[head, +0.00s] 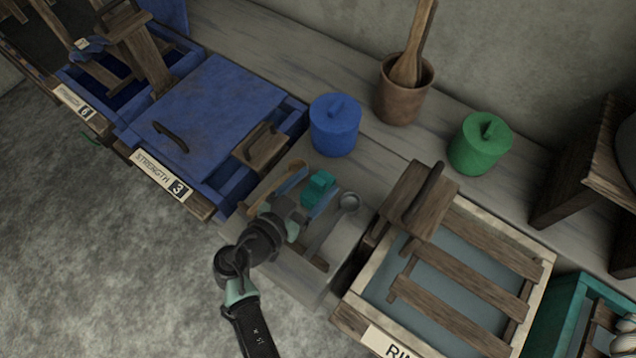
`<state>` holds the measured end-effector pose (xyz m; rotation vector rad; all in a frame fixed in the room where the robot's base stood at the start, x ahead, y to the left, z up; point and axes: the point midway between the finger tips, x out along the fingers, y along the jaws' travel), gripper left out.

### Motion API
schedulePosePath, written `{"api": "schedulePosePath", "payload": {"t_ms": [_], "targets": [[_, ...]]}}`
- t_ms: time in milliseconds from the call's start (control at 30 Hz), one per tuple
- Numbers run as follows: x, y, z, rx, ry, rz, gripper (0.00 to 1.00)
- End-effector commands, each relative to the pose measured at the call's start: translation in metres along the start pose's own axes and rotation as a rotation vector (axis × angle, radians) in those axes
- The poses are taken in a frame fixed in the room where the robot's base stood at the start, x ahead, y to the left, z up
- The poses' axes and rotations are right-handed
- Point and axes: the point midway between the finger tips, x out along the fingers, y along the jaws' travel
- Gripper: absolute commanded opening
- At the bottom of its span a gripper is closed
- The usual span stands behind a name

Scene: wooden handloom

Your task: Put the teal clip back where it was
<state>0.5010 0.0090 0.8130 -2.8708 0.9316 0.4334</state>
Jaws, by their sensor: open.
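The teal clip (318,187) is a small blocky piece among utensils on a grey board or tray (345,250) between the blue box and the framed screen. My gripper (297,206) reaches in from below, just left of and in front of the clip.
A metal ladle (347,203) and wooden-handled tools lie close by the clip. A blue box labelled STRENGTH (205,105) is at left. A blue lidded pot (335,128), a brown pot (390,100) and a green pot (478,148) stand behind. A wood-framed screen (460,265) is at right.

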Motion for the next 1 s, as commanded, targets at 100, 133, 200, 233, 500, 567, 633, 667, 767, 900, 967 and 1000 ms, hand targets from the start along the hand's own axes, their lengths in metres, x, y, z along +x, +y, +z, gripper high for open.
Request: {"api": "schedulePosePath", "payload": {"t_ms": [100,133,200,233,500,567,633,667,767,900,967,1000], "targets": [[0.0136,0.0006,-0.0007,0.0,0.001,0.003,0.78],[0.0152,0.0006,-0.0004,0.0,0.0,0.002,0.78],[0.0172,0.0006,0.0003,0.0,0.0,0.001,0.78],[0.0174,0.0006,0.0004,0.0,0.0,0.001,0.78],[0.0169,0.0006,0.0004,0.0,0.0,0.001,0.56],[0.0168,0.0005,0.0004,0.0,0.0,0.001,0.45],[0.0168,0.0006,0.0004,0.0,0.0,0.001,0.33],[0.0167,0.0005,0.0004,0.0,0.0,0.001,0.27],[0.0167,0.0005,0.0003,0.0,0.0,0.001,0.09],[0.0167,0.0004,0.0001,0.0,0.0,0.001,0.0],[0.0167,0.0004,0.0001,0.0,0.0,0.001,0.0],[0.0167,0.0004,0.0001,0.0,0.0,0.001,0.0]]}}
